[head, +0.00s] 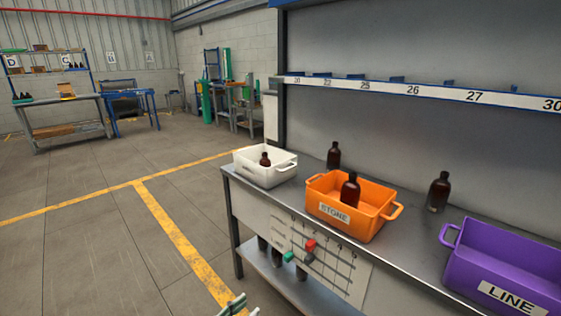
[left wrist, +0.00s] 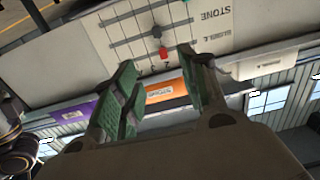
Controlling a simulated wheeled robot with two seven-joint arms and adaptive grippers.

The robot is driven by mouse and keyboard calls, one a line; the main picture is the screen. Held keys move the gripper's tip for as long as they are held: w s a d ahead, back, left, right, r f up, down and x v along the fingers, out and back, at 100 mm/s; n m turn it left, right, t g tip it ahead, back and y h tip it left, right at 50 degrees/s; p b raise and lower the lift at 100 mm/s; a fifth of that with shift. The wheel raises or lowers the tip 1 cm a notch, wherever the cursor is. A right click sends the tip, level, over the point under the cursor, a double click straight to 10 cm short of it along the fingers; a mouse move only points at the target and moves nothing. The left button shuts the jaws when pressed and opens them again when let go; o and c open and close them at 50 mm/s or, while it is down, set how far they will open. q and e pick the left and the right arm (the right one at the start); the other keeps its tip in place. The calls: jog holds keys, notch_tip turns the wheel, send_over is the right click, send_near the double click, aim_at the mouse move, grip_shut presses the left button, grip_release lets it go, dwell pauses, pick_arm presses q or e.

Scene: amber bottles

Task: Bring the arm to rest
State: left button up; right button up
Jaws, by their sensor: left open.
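My left gripper (left wrist: 157,60) is open in the left wrist view, with nothing between its green-padded fingers. In the head view only the tips of my left gripper (head: 236,305) show at the bottom edge, in front of the workbench. My right gripper is in neither view.
The workbench (head: 412,262) carries a white bin (head: 266,172), an orange STONE bin (head: 330,213) and a purple LINE bin (head: 505,270). Brown bottles stand in the white and orange bins; two bottles (head: 334,155) (head: 439,191) stand behind. A gridded panel (head: 335,272) hangs in front. Open floor lies left.

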pick_arm(q)
jog(key=shift+w+d+y, duration=0.1)
jog(key=shift+w+y, duration=0.1)
jog(key=shift+y, duration=0.2)
jog(key=shift+w+f+n+y, duration=0.1)
jog(key=shift+n+y, duration=0.2)
jog(key=shift+n, duration=0.1)
